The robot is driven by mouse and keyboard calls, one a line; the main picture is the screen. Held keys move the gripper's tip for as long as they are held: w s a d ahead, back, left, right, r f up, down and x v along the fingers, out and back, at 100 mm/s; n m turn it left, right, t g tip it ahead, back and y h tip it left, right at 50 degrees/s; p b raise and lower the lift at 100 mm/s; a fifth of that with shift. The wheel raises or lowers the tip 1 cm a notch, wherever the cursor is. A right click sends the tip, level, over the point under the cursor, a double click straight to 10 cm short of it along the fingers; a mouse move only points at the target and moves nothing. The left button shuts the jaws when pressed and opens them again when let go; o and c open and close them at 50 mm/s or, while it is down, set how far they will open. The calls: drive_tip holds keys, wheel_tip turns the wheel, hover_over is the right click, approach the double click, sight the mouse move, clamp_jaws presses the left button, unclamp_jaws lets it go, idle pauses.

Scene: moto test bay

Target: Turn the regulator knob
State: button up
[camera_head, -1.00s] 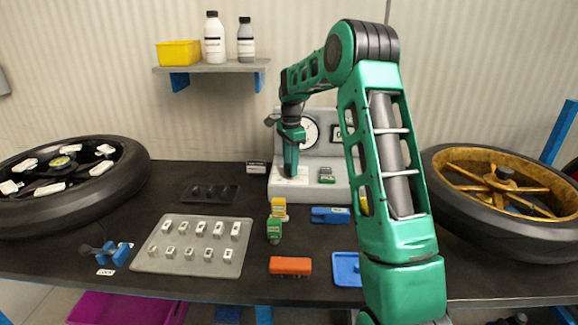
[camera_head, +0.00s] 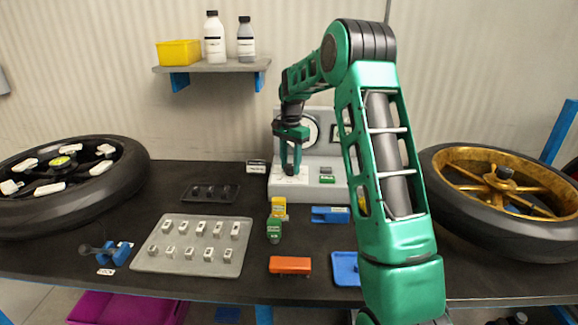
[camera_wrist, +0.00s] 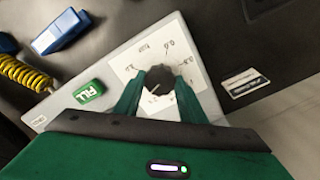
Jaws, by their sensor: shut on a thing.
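The regulator knob (camera_wrist: 158,80) is a dark round knob with a pale pointer line, on a white dial card (camera_wrist: 128,70) with handwritten marks around it. In the wrist view my gripper (camera_wrist: 157,85) has one finger on each side of the knob and is shut on it. In the head view my gripper (camera_head: 291,172) points down at the front left of the grey test stand (camera_head: 314,190). A round gauge (camera_head: 312,132) on the stand's upright panel is partly covered by my arm.
A green FILL button (camera_wrist: 89,91) sits on the stand beside the dial card. A tray of small parts (camera_head: 160,263) lies in front.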

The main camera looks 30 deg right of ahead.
sight(290, 165)
drive_tip(key=o, duration=1)
drive_tip(key=shift+w, duration=0.1)
drive_tip(key=shift+o, duration=0.2)
drive_tip(key=shift+r, duration=0.1)
wheel_tip(290, 165, up, 11)
drive_tip(key=s+a+r+n, duration=0.1)
drive_tip(key=s+n, duration=0.1)
drive_tip(key=s, duration=1)
drive_tip(key=s+a+r+n, duration=0.1)
drive_tip(key=s+r+n, duration=0.1)
drive_tip(key=s, duration=1.1)
drive_tip(key=s+a+f+n, duration=0.2)
drive_tip(key=s+f, duration=0.2)
drive_tip(key=s, duration=0.7)
drive_tip(key=s+a+f+n, duration=0.2)
drive_tip(key=s+f, duration=0.3)
drive_tip(key=s, duration=0.6)
drive_tip(key=shift+a, duration=0.85)
